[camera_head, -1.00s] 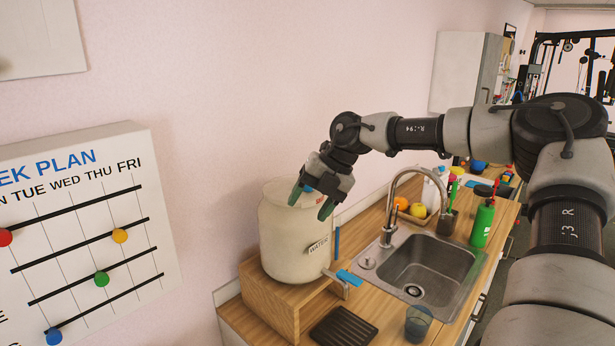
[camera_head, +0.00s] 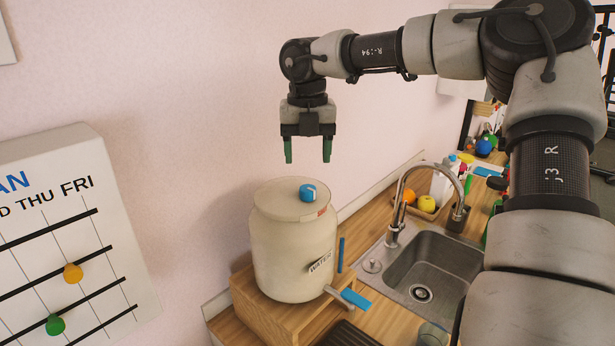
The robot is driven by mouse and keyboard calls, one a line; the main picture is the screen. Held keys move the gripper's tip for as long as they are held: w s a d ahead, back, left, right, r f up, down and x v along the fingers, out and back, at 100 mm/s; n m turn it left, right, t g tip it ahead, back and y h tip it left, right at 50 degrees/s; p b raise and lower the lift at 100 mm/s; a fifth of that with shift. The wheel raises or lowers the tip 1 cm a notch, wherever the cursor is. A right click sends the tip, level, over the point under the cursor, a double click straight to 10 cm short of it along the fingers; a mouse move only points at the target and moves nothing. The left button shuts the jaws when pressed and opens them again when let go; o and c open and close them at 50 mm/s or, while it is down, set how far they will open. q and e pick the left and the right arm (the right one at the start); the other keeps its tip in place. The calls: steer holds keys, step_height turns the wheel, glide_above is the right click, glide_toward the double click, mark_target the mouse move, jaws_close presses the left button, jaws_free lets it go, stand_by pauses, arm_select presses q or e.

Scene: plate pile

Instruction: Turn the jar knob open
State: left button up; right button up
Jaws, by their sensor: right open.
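The cream water jar (camera_head: 290,250) stands upright on a wooden riser on the counter. Its blue knob (camera_head: 308,192) sits on top of the lid. A spout with a blue handle (camera_head: 355,299) sticks out low on the jar's right side. My right gripper (camera_head: 308,160) hangs above the jar, pointing down with its two green-tipped fingers apart. It is empty, and a gap shows between the fingertips and the knob. My left gripper is not in view.
The wooden riser (camera_head: 268,312) is under the jar. A sink (camera_head: 432,270) with a curved faucet (camera_head: 402,190) is to the right. Fruit (camera_head: 426,203) lies in a tray behind the faucet. A week plan board (camera_head: 75,240) is at the left by the pink wall.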

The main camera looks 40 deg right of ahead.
mark_target(308, 187)
steer(key=shift+s+a+f+p, duration=0.1)
steer(key=shift+s+f+p, duration=0.05)
steer(key=shift+f, duration=0.25)
steer(key=shift+s+a+f+p, duration=0.1)
steer(key=shift+f+p, duration=0.05)
steer(key=shift+f, duration=0.25)
steer(key=f, duration=0.2)
steer(key=f+p, duration=0.1)
steer(key=shift+w+d+f, duration=0.2)
steer(key=shift+w+d, duration=0.15)
steer(key=shift+w+d+f+p, duration=0.15)
steer(key=shift+f+p, duration=0.05)
steer(key=shift+f, duration=0.4)
steer(key=shift+w+d+f+p, duration=0.1)
steer(key=shift+f+p, duration=0.05)
steer(key=shift+f, duration=0.45)
steer(key=shift+s+a, duration=0.2)
steer(key=shift+a, duration=0.05)
steer(key=shift+c, duration=1.9)
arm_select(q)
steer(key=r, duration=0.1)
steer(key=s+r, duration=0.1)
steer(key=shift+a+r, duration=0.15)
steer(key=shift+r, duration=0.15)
arm_select(e)
steer(key=c, duration=0.5)
